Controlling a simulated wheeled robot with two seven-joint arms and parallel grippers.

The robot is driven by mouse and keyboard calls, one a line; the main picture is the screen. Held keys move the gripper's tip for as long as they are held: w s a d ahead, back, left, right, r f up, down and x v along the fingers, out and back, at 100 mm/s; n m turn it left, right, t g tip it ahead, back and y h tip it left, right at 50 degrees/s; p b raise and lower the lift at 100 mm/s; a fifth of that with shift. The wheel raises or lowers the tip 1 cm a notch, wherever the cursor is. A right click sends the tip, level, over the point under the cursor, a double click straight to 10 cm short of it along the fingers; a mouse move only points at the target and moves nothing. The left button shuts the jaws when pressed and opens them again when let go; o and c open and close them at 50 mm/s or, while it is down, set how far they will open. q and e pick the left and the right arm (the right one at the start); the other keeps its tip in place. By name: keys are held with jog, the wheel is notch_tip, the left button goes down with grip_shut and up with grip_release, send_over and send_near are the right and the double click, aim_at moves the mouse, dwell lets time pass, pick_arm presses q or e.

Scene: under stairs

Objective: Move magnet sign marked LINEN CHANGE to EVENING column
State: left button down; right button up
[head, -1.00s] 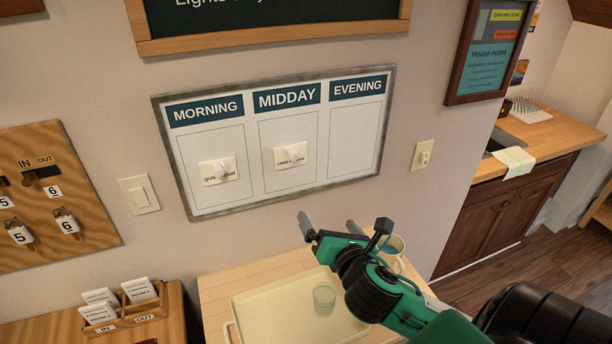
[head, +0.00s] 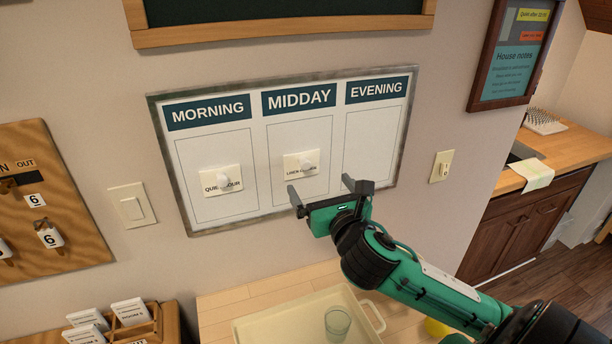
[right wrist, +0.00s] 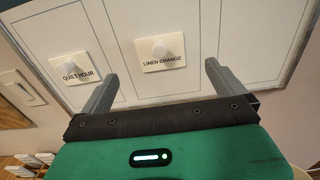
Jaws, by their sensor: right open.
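The LINEN CHANGE magnet sign (head: 301,165) is a cream card with a pale knob, in the MIDDAY column of the whiteboard (head: 240,217). It also shows in the right wrist view (right wrist: 161,53), ahead of and between my fingers. The EVENING column (head: 370,145) at the board's right is empty. My right gripper (head: 319,190) is open and empty, just below the LINEN CHANGE sign and apart from it. The QUIET HOUR sign (head: 221,180) is in the MORNING column, its text partly covered by its knob. My left gripper is not in view.
A tray (head: 262,325) with a glass (head: 337,323) stands on the table below the board. A light switch (head: 132,207) is left of the board, another (head: 441,166) right of it. A key board (head: 50,200) hangs at far left.

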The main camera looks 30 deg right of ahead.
aim_at(307, 166)
jog(key=x, duration=0.8)
jog(key=shift+w+r, duration=0.15)
jog(key=shift+w, duration=0.25)
jog(key=shift+w+d+p, duration=0.1)
jog(key=shift+w+p, duration=0.2)
jog(key=shift+w, duration=0.1)
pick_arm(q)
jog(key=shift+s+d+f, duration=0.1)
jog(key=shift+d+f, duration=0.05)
pick_arm(e)
jog(key=c, duration=1.3)
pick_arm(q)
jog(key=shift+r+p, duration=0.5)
pick_arm(e)
jog(key=shift+v, duration=2.55)
